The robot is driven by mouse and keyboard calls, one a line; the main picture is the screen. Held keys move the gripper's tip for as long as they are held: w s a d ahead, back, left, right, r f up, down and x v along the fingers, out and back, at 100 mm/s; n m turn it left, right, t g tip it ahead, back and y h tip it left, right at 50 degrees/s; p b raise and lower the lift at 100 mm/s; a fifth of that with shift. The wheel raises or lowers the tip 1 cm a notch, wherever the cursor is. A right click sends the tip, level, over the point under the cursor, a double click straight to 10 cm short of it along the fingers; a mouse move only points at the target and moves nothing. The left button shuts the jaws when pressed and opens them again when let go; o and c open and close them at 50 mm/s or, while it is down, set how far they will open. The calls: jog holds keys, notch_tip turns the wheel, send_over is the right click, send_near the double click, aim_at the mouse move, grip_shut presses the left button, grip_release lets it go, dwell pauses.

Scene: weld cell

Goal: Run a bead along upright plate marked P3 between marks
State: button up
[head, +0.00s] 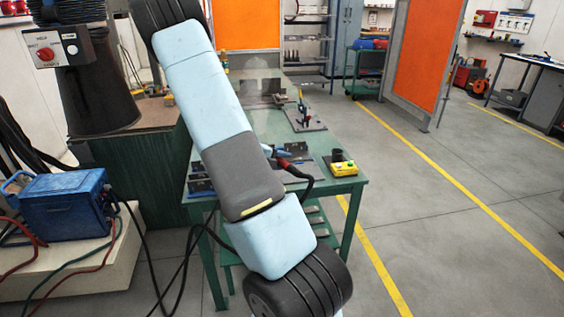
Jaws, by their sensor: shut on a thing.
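My own arm crosses the middle of the view and hides much of the green work table (345,187). My gripper (284,157) shows only in part at the arm's right edge, low over the table's near end, shut on a welding torch with a red and black handle (293,166). The torch's black cable loops down at its right. A clamp fixture (304,117) stands farther back. I cannot read a P3 mark or see the bead marks; the torch tip is hidden.
A yellow box (343,168) and a black cup (337,155) stand at the table's near right corner. A blue case (64,204) with cables sits at left. Orange screens (417,55) stand behind. The floor at right is clear.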

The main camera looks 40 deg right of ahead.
aim_at(282, 160)
jog(key=shift+w+a, duration=0.15)
jog(key=shift+a, duration=0.1)
dwell(0.8)
jog(key=shift+s+a+r, duration=0.3)
jog(key=shift+s+r, duration=0.2)
jog(key=shift+r, duration=0.15)
jog(key=shift+s+a+r, duration=0.3)
jog(key=shift+s+r, duration=0.2)
jog(key=shift+r, duration=0.1)
jog(key=shift+s+a+r, duration=0.3)
jog(key=shift+s+r, duration=0.2)
jog(key=shift+r, duration=3.15)
